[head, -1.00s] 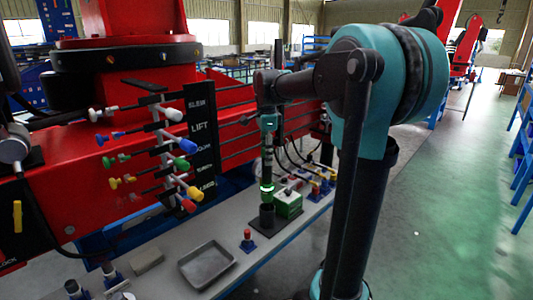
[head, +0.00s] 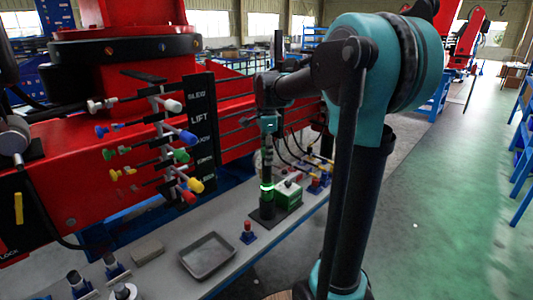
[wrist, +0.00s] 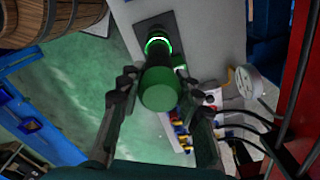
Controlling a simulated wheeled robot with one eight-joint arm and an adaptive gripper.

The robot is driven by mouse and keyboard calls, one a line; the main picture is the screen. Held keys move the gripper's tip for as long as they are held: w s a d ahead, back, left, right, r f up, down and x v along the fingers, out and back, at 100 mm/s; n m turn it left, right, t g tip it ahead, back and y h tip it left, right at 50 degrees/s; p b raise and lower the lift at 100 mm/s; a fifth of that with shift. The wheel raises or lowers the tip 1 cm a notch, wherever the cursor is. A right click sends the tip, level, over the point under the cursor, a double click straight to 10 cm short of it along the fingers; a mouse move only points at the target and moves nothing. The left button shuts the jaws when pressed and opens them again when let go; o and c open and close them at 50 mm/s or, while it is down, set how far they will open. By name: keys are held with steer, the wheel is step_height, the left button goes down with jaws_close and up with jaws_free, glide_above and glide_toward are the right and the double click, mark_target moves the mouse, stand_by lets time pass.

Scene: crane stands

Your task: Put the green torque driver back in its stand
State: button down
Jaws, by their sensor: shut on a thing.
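The green torque driver (head: 267,194) stands upright in the head view, with a bright glowing ring around it. Its dark green handle end (wrist: 160,93) faces the camera in the wrist view. My gripper (wrist: 157,78) has its fingers on both sides of the driver and is shut on it; it also shows in the head view (head: 267,158). The black stand (head: 266,213) is directly below the driver, and its dark base shows past the ring in the wrist view (wrist: 146,25). The driver's lower end meets the stand's cup; how deep it sits is hidden.
A green box (head: 288,196) stands close to the right of the stand. A grey tray (head: 207,256) and a red-topped part (head: 248,233) are on the bench nearer by. Red crane machinery (head: 80,165) with coloured levers rises behind, to the left.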

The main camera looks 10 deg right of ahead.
steer(key=shift+f, duration=1.7)
steer(key=c, duration=1)
jaws_free()
steer(key=shift+r, duration=2.5)
steer(key=shift+r, duration=0.1)
